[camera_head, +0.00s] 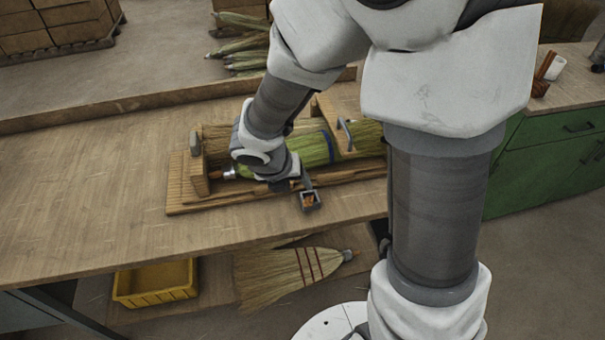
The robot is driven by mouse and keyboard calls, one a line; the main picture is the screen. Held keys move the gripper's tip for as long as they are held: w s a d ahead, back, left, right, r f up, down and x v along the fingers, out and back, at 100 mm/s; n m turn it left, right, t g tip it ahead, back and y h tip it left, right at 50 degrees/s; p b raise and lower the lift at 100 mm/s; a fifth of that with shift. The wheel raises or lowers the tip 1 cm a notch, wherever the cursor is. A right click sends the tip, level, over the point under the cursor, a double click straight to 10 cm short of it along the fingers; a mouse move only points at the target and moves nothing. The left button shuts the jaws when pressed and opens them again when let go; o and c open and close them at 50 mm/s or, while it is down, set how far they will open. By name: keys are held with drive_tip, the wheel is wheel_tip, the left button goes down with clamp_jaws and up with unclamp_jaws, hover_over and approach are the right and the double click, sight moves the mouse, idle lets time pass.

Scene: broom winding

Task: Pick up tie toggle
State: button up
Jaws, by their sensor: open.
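My gripper (309,196) is low over the front edge of the wooden fixture on the bench. Its jaws are open. A small orange-brown piece (309,201), which may be the tie toggle, shows between or just beneath the fingertips. It is too small to tell whether the fingers touch it. A bundle of green and tan broom straw (314,150) lies in the fixture (186,195), with a dark blue band (330,146) around it. My wrist and forearm hide part of the bundle and the fixture's middle.
The bench top (90,190) is clear to the left. A wooden block with a metal handle (346,132) stands over the bundle's right part. A finished broom (290,273) and a yellow bin (156,284) are below. A green cabinet (545,160) stands at right.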

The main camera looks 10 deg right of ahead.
drive_tip(key=b, duration=0.4)
hover_over(307, 201)
drive_tip(key=s+a, duration=0.2)
drive_tip(key=s, duration=0.1)
wheel_tip(307, 201, down, 9)
drive_tip(key=shift+w+b+x, duration=0.15)
drive_tip(key=shift+b+x, duration=0.4)
drive_tip(key=shift+x, duration=1.05)
drive_tip(key=shift+w+b+x, duration=0.2)
drive_tip(key=shift+b+x, duration=0.3)
drive_tip(key=shift+x, duration=1.05)
drive_tip(key=shift+r, duration=0.15)
drive_tip(key=shift+c, duration=0.2)
clamp_jaws()
